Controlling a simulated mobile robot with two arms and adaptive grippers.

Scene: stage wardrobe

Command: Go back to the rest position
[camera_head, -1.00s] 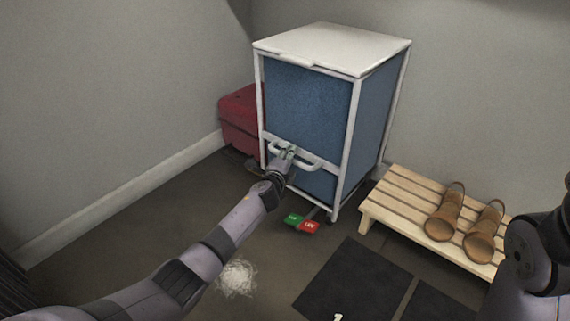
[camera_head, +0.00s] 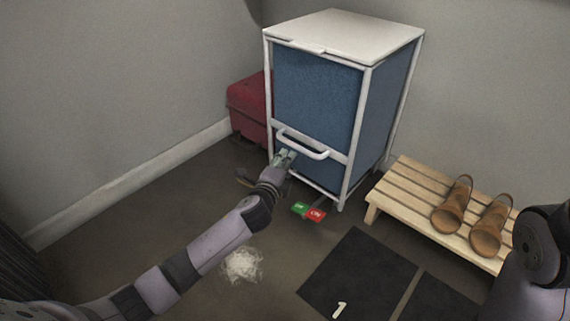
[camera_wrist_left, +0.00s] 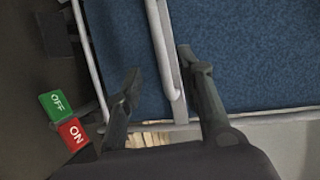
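The blue laundry bin with a white frame and white lid (camera_head: 318,85) stands in the corner, and its lid is down. Its white handle (camera_head: 305,146) crosses the front. My left gripper (camera_head: 286,154) is just below and in front of the handle's left part. In the left wrist view, the fingers (camera_wrist_left: 160,68) are spread and empty, and the handle bar (camera_wrist_left: 163,45) shows between them in the picture; I see no contact. Part of my right arm shows at the right edge; its gripper is out of view.
Green OFF and red ON pedals (camera_head: 308,211) stick out at the bin's foot. A red case (camera_head: 248,108) is behind it at the left. A slatted wooden bench (camera_head: 395,188) with brown shoes (camera_head: 470,220) stands at the right. White fluff (camera_head: 242,265) and dark mats (camera_head: 357,272) lie on the floor.

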